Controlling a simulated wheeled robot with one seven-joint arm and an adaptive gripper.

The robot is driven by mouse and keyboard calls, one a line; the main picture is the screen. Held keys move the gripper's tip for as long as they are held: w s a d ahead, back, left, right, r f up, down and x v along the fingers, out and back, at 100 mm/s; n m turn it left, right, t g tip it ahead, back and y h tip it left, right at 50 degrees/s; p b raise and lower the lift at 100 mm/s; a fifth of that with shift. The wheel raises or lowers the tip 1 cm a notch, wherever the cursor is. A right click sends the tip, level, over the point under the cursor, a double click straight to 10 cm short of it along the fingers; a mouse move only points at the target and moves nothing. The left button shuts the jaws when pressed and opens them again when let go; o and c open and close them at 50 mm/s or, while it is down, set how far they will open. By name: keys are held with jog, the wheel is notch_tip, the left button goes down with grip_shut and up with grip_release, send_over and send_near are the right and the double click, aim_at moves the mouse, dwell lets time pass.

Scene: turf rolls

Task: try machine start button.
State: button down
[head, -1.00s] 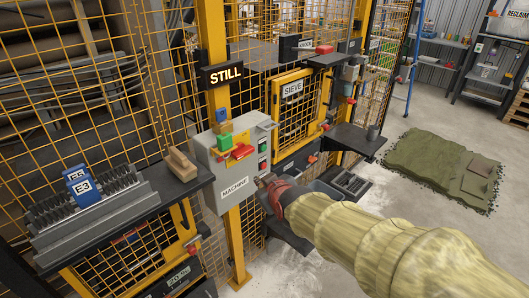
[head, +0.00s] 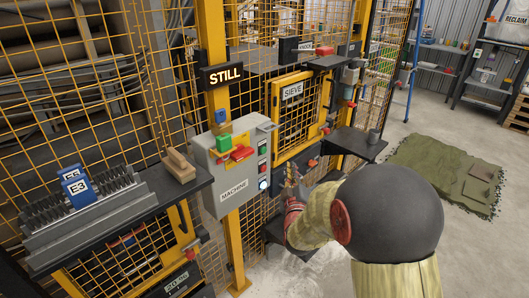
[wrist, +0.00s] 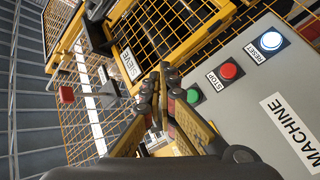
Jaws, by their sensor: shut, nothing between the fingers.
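The grey MACHINE control box (head: 230,188) is fixed to a yellow post. In the wrist view, its green button (wrist: 193,94) sits just right of my fingertips, its label hidden. The red STOP button (wrist: 228,71) and the white RESET button (wrist: 270,41) follow in line; RESET glows. It also glows low on the box edge in the head view (head: 263,184). My gripper (wrist: 158,98) is shut and empty beside the green button; I cannot tell whether it touches. In the head view my gripper (head: 290,177) is right of the box. A STILL sign (head: 224,76) is lit above.
A SIEVE gate (head: 299,115) in yellow mesh stands behind. A dark ledge (head: 355,143) juts out at right.

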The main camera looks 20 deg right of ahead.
aim_at(263, 150)
jog(key=w+a, duration=0.3)
jog(key=w, duration=0.5)
jog(key=shift+w, duration=0.15)
jog(key=shift+w, duration=0.1)
dwell(1.4)
jog(key=shift+w+a, duration=0.15)
jog(key=shift+w, duration=0.15)
jog(key=shift+w+a+b, duration=0.15)
jog(key=shift+w+b, duration=0.2)
jog(key=shift+w, duration=0.05)
dwell(0.8)
jog(key=shift+s, duration=0.2)
jog(key=shift+s+d, duration=0.25)
jog(key=shift+s, duration=0.4)
